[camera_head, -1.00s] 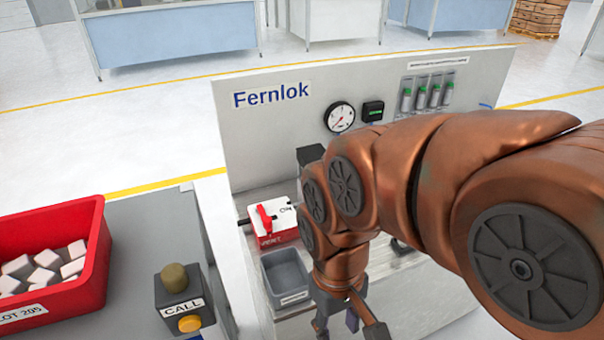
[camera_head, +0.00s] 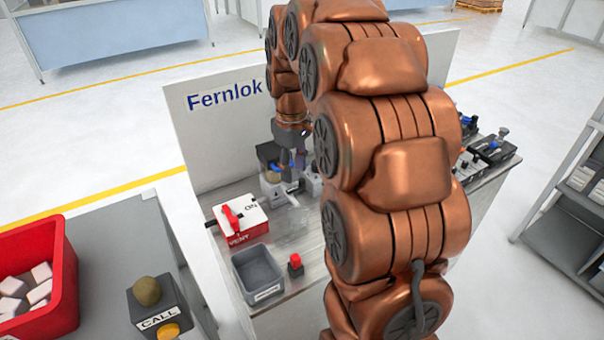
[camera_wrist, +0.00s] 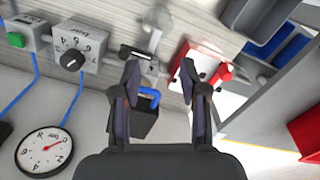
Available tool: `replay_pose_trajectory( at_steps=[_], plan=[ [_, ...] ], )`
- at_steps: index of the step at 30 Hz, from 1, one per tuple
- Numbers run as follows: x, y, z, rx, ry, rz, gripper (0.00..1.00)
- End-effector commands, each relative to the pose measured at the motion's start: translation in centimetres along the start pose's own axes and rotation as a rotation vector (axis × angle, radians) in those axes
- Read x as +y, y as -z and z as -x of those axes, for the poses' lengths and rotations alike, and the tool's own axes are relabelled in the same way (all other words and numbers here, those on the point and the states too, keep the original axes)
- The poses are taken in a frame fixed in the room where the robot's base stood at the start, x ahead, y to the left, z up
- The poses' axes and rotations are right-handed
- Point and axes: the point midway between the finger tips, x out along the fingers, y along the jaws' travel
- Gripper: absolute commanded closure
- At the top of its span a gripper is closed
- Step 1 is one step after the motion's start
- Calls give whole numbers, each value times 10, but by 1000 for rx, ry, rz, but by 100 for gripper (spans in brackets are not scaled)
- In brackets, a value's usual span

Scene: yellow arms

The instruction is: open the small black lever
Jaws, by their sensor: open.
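My gripper (camera_wrist: 160,82) is open and empty, its two dark fingers spread above the bench in the wrist view. Beyond the left fingertip is a small white box (camera_wrist: 128,65) with a short dark bar (camera_wrist: 136,51) on top, which may be the small black lever; the finger partly covers the box. In the head view my gripper (camera_head: 288,178) hangs over the back of the bench, by small white boxes (camera_head: 313,184). The arm hides much of the bench there. I see no contact with the bar.
A white and red VENT box with a red lever (camera_head: 231,217) stands left of my gripper in the head view. In front are a grey bin (camera_head: 258,270) and a red button (camera_head: 295,262). A black box with a blue handle (camera_wrist: 148,95) shows between my fingers.

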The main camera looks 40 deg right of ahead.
Motion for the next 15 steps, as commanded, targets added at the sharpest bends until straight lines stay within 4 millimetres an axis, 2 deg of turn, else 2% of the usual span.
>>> replay_pose_trajectory(
  at_steps=[1,6,10,15],
  plan=[
    [15,5,1,4,-4,8,57],
    [45,14,0,15,-14,40,57],
    [55,16,-2,16,-16,52,57],
    [56,16,-11,13,-14,54,57]
  ],
)
